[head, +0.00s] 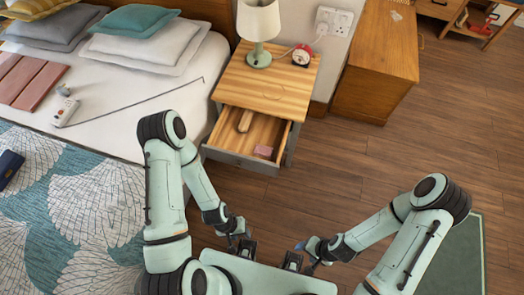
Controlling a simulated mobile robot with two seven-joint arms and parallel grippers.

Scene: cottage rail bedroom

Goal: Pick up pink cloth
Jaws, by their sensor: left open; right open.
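A small pink folded item (263,152), which looks like the pink cloth, lies in the front right part of the open drawer (238,160) of the wooden nightstand (272,85). A light wooden object (245,121) lies further back in the same drawer. My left gripper (242,245) is open and empty, below the drawer front in the picture and apart from it. My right gripper (298,261) is open and empty, further right and lower. Neither gripper touches the pink item.
A lamp (259,30) and a red alarm clock (302,55) stand on the nightstand. The bed (120,92) on the left bears pillows, pink panels (35,84), a white remote-like object (66,112) and a thin dark rod. A wooden cabinet (375,60) stands right. The wooden floor between is clear.

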